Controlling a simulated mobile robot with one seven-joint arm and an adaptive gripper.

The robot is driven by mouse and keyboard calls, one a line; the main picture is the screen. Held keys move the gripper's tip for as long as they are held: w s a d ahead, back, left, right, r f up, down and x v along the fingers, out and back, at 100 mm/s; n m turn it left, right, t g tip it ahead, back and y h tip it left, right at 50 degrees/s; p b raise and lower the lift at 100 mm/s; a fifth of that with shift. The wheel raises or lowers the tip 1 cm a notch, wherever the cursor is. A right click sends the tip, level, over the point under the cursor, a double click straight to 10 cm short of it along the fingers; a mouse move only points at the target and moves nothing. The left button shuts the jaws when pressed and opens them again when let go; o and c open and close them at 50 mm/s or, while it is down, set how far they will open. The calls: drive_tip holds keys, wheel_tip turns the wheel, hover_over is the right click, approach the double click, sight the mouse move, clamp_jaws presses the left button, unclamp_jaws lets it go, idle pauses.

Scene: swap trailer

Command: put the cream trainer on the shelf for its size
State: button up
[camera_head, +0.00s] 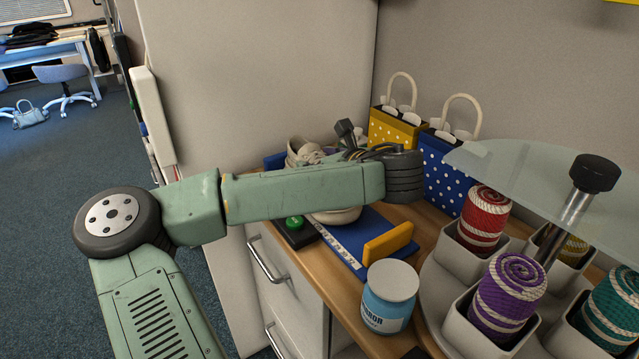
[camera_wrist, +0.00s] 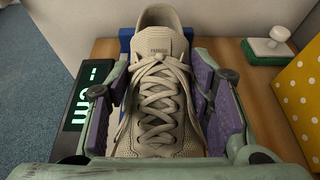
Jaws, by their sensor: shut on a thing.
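The cream trainer (camera_wrist: 157,95) with pale laces fills the middle of the wrist view. My gripper (camera_wrist: 158,88) is shut on it, with a purple-padded finger on each side of the laces. In the head view my arm hides most of the trainer (camera_head: 303,152), and its other end shows below the arm. A blue measuring board (camera_head: 345,238) with a white ruler strip and yellow block (camera_head: 388,243) lies under or close to the trainer. I cannot tell whether they touch. A black display (camera_wrist: 84,108) with green dashes and "cm" stands left of the trainer. No size shelf is clearly visible.
A blue jar (camera_head: 388,296) stands in front. Yellow (camera_head: 396,128) and blue (camera_head: 440,170) dotted bags stand behind. A carousel (camera_head: 430,290) of rolled coloured goods under glass is at right. Open floor (camera_head: 60,200) lies left.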

clamp_jaws()
drive_tip(key=shift+r, duration=0.1)
